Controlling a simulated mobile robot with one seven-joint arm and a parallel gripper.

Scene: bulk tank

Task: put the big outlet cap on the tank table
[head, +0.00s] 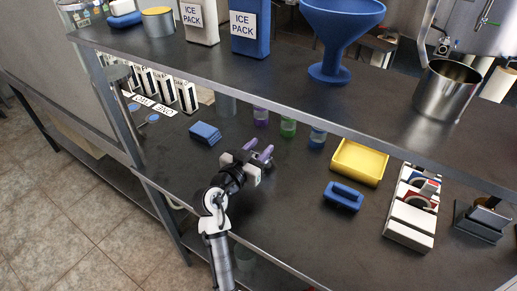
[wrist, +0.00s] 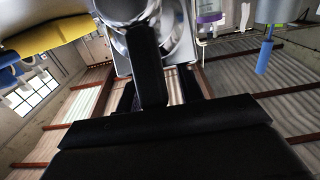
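I cannot make out the big outlet cap for certain in either view. The dark lower worktop (head: 290,215) spreads under my arm; I cannot tell whether it is the tank table.
A yellow tray (head: 359,162), a blue block (head: 343,195) and a white case (head: 410,215) are on the right. Another blue block (head: 205,132) lies left. Small jars (head: 288,127) stand behind. The upper shelf holds a blue funnel (head: 340,25) and a steel pot (head: 446,90).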

